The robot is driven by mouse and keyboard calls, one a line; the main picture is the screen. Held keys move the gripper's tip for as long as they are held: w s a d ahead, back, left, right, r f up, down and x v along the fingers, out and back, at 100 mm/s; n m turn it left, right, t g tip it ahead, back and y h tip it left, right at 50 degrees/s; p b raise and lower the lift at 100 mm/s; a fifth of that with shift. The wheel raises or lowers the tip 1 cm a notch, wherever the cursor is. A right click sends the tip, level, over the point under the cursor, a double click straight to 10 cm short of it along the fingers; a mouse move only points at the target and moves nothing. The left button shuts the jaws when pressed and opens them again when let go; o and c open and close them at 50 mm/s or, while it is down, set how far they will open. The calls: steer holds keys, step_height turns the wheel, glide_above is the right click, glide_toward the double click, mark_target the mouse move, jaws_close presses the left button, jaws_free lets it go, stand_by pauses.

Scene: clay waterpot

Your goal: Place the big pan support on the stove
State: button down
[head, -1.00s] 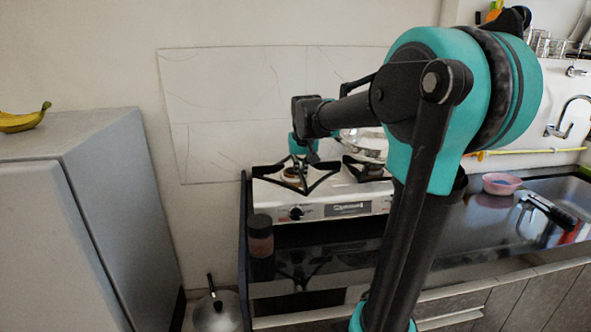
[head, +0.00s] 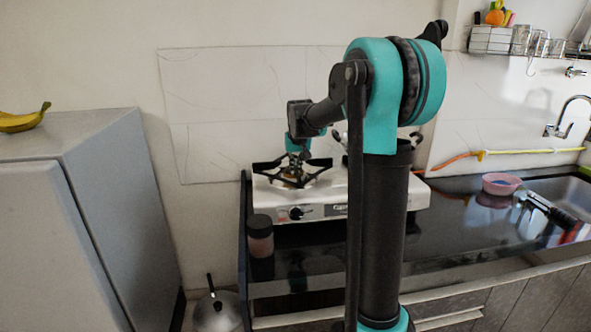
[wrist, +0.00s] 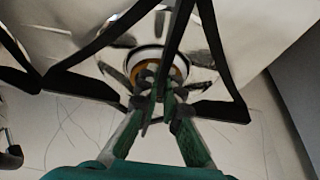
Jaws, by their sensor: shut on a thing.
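The big pan support (head: 320,172) is a black metal frame with angular arms at the left burner of the white stove (head: 325,208). In the wrist view its dark bars (wrist: 85,52) span the round burner (wrist: 147,58). My gripper (head: 294,167) is over the left burner, shut on the support. In the wrist view the green fingers (wrist: 160,100) meet at a bar near the burner. I cannot tell whether the support rests fully on the stove or hangs just above it. My arm hides the stove's right part.
A dark-lidded jar (head: 260,236) stands at the counter's front left. A grey fridge (head: 95,230) stands to the left. A pink bowl (head: 501,183) sits near the sink (head: 560,194) at right. A lidded pot (head: 217,312) is low beside the counter.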

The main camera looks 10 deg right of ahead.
steer(key=shift+f, duration=0.2)
steer(key=shift+f, duration=0.6)
steer(key=c, duration=1.7)
jaws_free()
steer(key=shift+r, duration=0.1)
steer(key=shift+r, duration=0.35)
steer(key=v, duration=1.2)
steer(key=shift+r, duration=0.2)
